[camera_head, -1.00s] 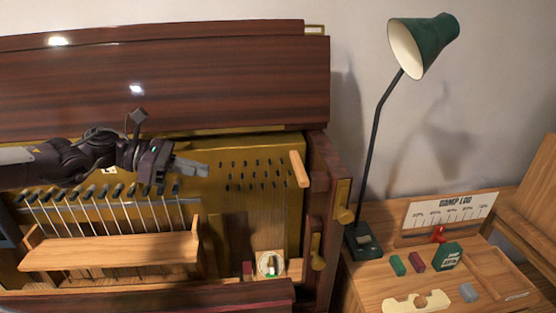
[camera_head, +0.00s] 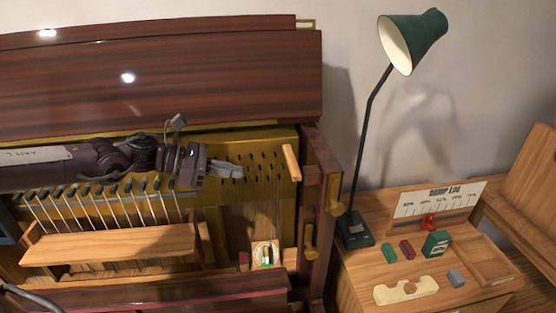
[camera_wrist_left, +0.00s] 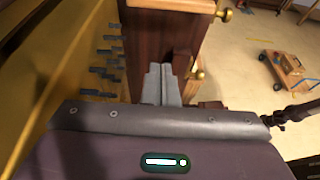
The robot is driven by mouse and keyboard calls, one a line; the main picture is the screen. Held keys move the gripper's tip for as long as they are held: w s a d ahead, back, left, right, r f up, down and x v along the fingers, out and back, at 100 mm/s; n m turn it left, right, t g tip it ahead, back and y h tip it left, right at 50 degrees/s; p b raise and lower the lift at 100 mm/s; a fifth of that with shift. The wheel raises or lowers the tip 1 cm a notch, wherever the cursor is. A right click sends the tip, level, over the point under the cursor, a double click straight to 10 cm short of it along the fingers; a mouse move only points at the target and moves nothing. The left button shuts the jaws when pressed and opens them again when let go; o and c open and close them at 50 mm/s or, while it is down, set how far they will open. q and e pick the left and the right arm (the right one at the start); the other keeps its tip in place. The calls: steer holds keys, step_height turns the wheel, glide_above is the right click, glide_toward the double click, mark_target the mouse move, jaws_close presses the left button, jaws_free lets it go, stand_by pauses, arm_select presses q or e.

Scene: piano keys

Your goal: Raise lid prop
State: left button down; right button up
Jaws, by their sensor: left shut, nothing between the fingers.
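The lid prop looks to be the short light-wood bar (camera_head: 291,162) at the right inner end of the open piano, leaning slightly. The dark reddish-brown lid (camera_head: 200,75) stands raised behind it. My left gripper (camera_head: 238,172) reaches in from the left, in front of the gold plate with its rows of dark pins. Its grey fingers are shut and empty, pointing right toward the bar, with a clear gap between. In the left wrist view the shut fingers (camera_wrist_left: 162,85) point at the brown piano side wall (camera_wrist_left: 165,38). My right gripper is not seen.
A row of hammers and a wooden rail (camera_head: 110,243) lie below my left arm. The piano's right side post (camera_head: 322,180) stands just beyond the bar. A green lamp (camera_head: 357,232) and small blocks stand on the side table at right.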

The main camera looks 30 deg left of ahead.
mark_target(291, 161)
arm_select(q)
steer(key=w+d+p, duration=0.5)
steer(key=w+d, duration=0.1)
steer(key=d, duration=0.2)
steer(key=shift+d+r, duration=0.15)
steer(key=shift+d, duration=0.05)
stand_by(0.5)
steer(key=shift+w, duration=0.2)
